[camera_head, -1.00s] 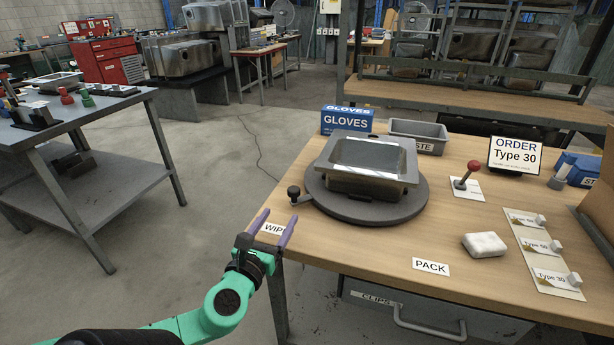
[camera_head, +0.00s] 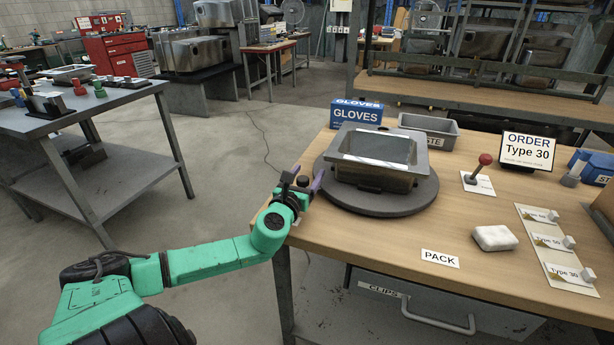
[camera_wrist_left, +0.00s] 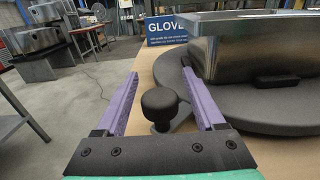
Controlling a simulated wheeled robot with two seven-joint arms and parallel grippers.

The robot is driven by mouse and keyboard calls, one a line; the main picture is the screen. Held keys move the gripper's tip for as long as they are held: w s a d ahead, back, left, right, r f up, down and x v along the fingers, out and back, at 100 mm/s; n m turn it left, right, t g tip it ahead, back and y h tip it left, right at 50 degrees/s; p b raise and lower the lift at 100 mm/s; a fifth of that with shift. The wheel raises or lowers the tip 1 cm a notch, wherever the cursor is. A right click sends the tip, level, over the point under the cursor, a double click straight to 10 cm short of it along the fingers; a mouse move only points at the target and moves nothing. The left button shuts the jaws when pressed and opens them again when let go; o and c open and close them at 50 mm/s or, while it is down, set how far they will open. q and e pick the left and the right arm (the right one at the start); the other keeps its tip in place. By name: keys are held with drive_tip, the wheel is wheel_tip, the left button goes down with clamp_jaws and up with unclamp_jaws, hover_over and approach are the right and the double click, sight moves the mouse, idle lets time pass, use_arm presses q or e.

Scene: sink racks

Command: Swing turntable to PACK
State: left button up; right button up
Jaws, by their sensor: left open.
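The round grey turntable (camera_head: 368,202) lies on the wooden workbench and carries a steel sink (camera_head: 372,160). Its dark knob (camera_wrist_left: 159,104) sticks up at the rim, at the left side in the head view. My left gripper (camera_head: 306,176) is at this knob. In the left wrist view my left gripper (camera_wrist_left: 161,78) is open, with one purple finger on each side of the knob and gaps visible. The PACK label (camera_head: 440,258) lies near the bench's front edge, right of the knob. The WIPE label is hidden behind my arm. My right gripper is out of view.
A blue gloves box (camera_head: 357,113) and a grey bin (camera_head: 429,130) stand behind the turntable. A red-topped lever (camera_head: 478,168), an order sign (camera_head: 527,150), a white block (camera_head: 494,238) and a Type card (camera_head: 553,246) are to the right. Bench around PACK is clear.

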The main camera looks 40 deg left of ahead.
use_arm(q)
clamp_jaws()
idle(1.4)
